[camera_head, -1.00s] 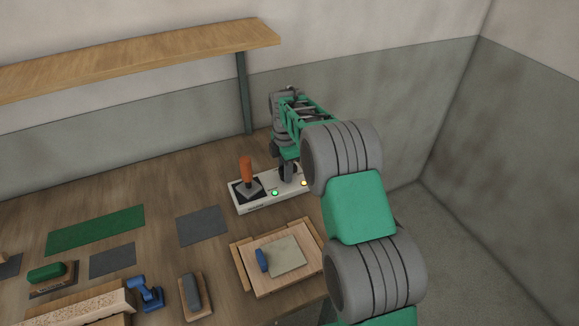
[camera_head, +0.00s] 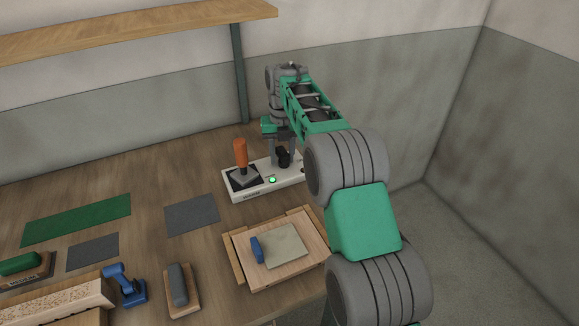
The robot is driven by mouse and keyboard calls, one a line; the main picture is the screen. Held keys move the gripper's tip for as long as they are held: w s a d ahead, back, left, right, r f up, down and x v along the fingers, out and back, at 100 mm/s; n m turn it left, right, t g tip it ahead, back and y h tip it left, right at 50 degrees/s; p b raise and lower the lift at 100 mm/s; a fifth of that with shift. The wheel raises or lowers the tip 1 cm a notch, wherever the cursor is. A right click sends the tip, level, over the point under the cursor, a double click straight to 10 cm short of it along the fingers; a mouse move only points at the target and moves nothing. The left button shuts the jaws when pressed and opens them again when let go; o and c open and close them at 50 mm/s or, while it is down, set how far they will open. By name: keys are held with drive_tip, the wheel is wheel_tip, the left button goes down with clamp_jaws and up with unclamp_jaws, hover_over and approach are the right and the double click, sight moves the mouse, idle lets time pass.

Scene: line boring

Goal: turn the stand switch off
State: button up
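The white stand (camera_head: 245,194) lies on the workbench, with an orange-handled tool (camera_head: 240,152) upright on the dark pad at its left end. A green lamp (camera_head: 272,180) is lit on its front part. My gripper (camera_head: 283,158) points down over the right part of the stand, behind the green lamp. Its dark fingers are small and partly merged with dark parts there, so I cannot tell whether they are open or touching anything. I cannot make out the switch clearly. My arm covers the stand's right end.
In front of the stand is a wooden board (camera_head: 243,268) with a beige sheet and a blue-handled tool. A sanding block (camera_head: 178,288), a blue tool (camera_head: 124,284) and flat mats (camera_head: 192,215) lie to the left. A shelf (camera_head: 130,30) runs above; a wall stands at right.

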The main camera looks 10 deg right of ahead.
sight(281, 151)
drive_tip(key=shift+o, duration=0.6)
drive_tip(key=shift+a+r, duration=0.1)
drive_tip(key=shift+a, duration=0.15)
drive_tip(key=shift+d, duration=0.1)
drive_tip(key=shift+d+r+p, duration=0.1)
drive_tip(key=shift+r+p, duration=0.25)
drive_tip(key=shift+r, duration=0.05)
wheel_tip(281, 151, up, 6)
drive_tip(key=p, duration=0.4)
drive_tip(key=shift+r, duration=0.15)
